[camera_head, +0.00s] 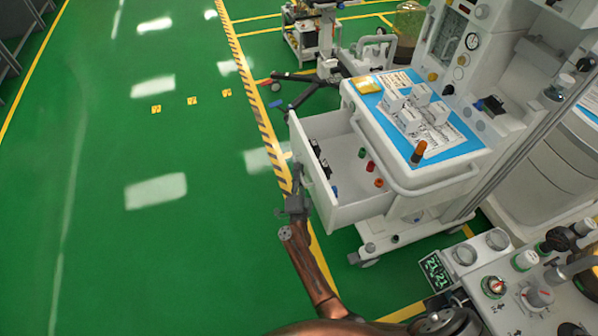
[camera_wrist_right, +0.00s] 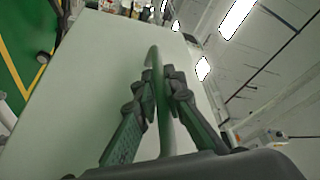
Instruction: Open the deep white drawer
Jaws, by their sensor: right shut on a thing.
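The deep white drawer (camera_head: 350,211) is pulled well out of the white cart, and its inside shows in the head view. Several small items lie in it, among them a red one (camera_head: 370,166) and an orange one (camera_head: 379,183). My right gripper (camera_head: 298,176) is at the outer face of the drawer front. In the right wrist view my right gripper (camera_wrist_right: 163,88) is shut on the curved drawer handle (camera_wrist_right: 156,60), beside the pale drawer front (camera_wrist_right: 88,85). My left gripper is not in view.
The cart top has a blue mat (camera_head: 442,158) with white boxes (camera_head: 409,118) and an orange-capped vial (camera_head: 418,152). A rail (camera_head: 425,188) runs along its edge. Another machine with knobs (camera_head: 495,287) stands at lower right.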

